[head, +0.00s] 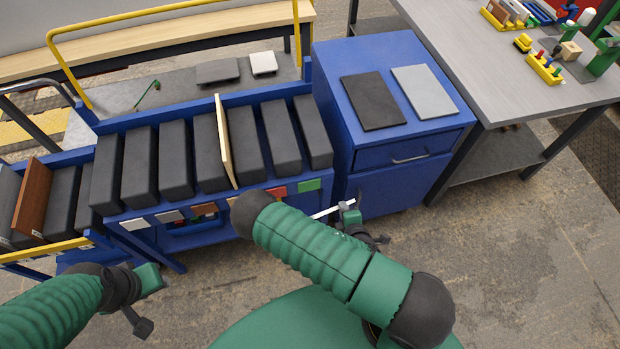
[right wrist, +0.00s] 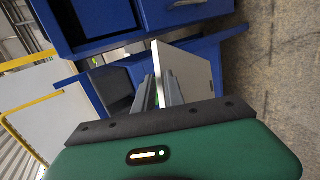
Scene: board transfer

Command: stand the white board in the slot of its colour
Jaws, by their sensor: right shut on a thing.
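The white board (right wrist: 188,72) is in my right gripper (right wrist: 158,88), pinched between its two fingers in the right wrist view. In the head view only a thin white edge of the board (head: 326,211) shows, partly hidden by my right arm. My right gripper (head: 347,207) is in front of the blue rack's right end, near the cabinet. The rack (head: 165,245) has black dividers and coloured tags on its front; a white tag (head: 134,224) is at the left end. My left gripper (head: 148,300) is at lower left, away from the rack; its fingers are unclear.
A beige board (head: 227,142) stands between dividers. A brown board (head: 33,198) stands in another rack at left. A blue cabinet (head: 440,118) holds a black board (head: 373,101) and a grey board (head: 424,91). A grey table (head: 450,30) is at upper right. Floor ahead is clear.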

